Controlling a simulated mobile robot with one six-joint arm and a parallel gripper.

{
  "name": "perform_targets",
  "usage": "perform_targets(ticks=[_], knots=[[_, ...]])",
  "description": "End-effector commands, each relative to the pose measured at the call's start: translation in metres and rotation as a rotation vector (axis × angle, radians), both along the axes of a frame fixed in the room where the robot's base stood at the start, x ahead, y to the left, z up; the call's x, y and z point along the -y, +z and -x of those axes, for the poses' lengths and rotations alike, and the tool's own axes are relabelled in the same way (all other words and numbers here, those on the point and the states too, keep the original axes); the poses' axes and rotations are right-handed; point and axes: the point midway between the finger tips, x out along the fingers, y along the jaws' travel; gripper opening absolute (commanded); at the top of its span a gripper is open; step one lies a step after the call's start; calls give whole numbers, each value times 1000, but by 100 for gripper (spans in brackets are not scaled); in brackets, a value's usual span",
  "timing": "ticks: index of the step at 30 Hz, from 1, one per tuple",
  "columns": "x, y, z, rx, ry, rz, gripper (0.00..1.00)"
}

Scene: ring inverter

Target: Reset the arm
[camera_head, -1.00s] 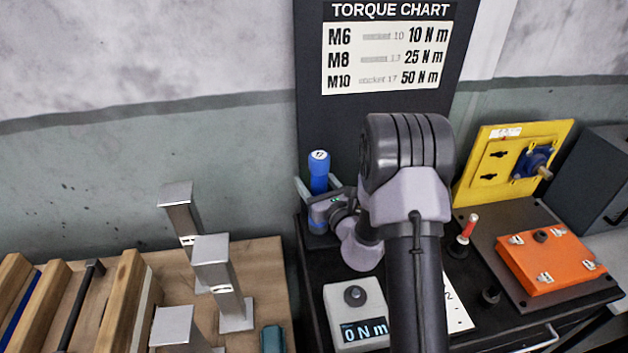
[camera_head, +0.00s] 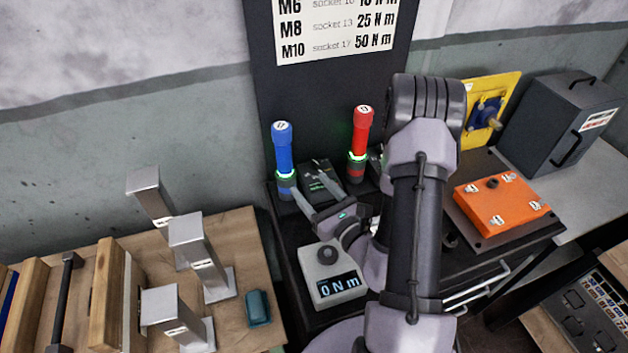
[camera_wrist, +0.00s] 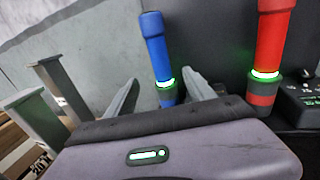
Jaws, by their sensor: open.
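My arm (camera_head: 415,220) is bent in front of the dark bench. My gripper (camera_head: 308,182) is open and empty, with its two fingers pointing toward the back. A blue upright tool (camera_head: 283,150) with a lit green ring stands at the back, just beyond the fingertips. In the wrist view the blue tool (camera_wrist: 155,50) appears between the two spread fingers (camera_wrist: 162,88), seemingly beyond them. A red upright tool (camera_head: 360,135), also with a green ring, stands to its right, clear of the fingers. My arm hides part of the bench behind it.
A grey meter (camera_head: 332,275) reading 0 N m sits below my gripper. An orange box (camera_head: 500,203), a yellow panel (camera_head: 492,90) and a dark cabinet (camera_head: 560,125) lie right. Metal posts (camera_head: 200,255) and a teal block (camera_head: 258,308) stand on the wooden table left.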

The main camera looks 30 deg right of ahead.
Motion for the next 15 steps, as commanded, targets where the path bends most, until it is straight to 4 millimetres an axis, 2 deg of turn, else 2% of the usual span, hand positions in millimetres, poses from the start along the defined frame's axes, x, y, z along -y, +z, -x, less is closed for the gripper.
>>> perform_targets(ticks=[8, 11, 13, 15], knots=[[-4, 3, 3, 9, 18, 0, 63], [-37, 30, -5, 58, 158, 21, 63], [-81, 60, -5, 110, 342, 56, 63], [-133, 90, 7, 154, 559, 115, 63]])
